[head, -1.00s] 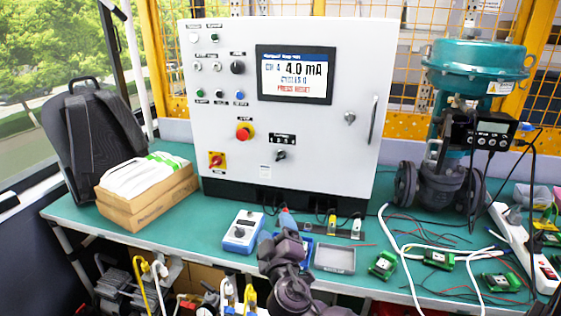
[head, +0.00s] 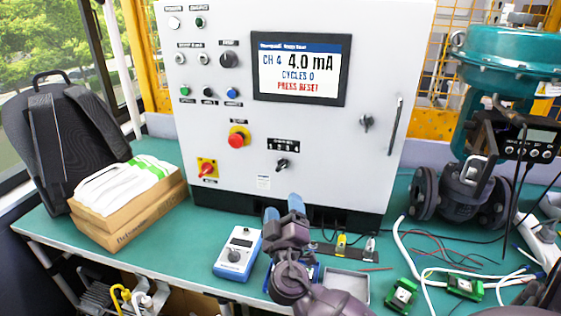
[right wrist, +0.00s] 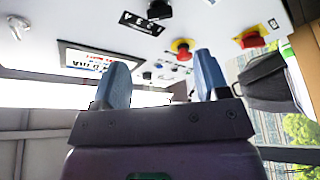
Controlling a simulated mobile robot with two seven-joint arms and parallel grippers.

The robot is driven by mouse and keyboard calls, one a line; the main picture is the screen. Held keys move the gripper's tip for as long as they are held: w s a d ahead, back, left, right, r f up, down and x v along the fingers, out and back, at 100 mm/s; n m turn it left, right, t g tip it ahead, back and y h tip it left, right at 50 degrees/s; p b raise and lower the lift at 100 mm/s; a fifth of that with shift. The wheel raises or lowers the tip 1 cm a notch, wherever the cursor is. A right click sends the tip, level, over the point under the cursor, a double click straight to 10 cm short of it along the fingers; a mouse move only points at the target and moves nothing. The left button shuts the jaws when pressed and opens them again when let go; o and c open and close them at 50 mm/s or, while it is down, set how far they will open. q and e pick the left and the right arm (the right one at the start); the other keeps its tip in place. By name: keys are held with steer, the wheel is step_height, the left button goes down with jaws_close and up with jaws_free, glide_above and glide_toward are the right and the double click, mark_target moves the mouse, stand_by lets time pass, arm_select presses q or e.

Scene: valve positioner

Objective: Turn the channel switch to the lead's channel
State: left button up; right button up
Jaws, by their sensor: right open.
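The channel switch (head: 282,164) is a small black knob low on the white cabinet (head: 330,165), below a black number label (head: 283,145). Its exact pointer position is too small to tell. The screen (head: 298,70) reads CH 4, 4.0 mA, CYCLES 0, PRESS RESET. My right gripper (head: 284,208) is open and empty, its blue fingertips below the switch, apart from it in the picture. In the right wrist view the open fingers (right wrist: 160,80) point toward the panel; the switch (right wrist: 158,8) is at the top edge. A yellow-ended lead (head: 341,243) lies below the cabinet. My left gripper is not in view.
A red emergency button (head: 237,138) and red-yellow switch (head: 207,168) are left of the channel switch. A blue-white meter (head: 238,252) stands left of my gripper, a grey tray (head: 346,286) right of it. The green valve (head: 505,60) stands at the right.

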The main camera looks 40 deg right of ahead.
mark_target(281, 169)
steer(key=p+x, duration=0.1)
steer(key=x, duration=0.9)
steer(key=shift+p, duration=0.3)
steer(key=shift+w+d+r, duration=0.1)
steer(key=shift+w+d, duration=0.2)
steer(key=shift+w, duration=0.2)
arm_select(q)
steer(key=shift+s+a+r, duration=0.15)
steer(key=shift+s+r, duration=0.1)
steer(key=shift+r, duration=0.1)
arm_select(e)
steer(key=shift+w+d, duration=0.1)
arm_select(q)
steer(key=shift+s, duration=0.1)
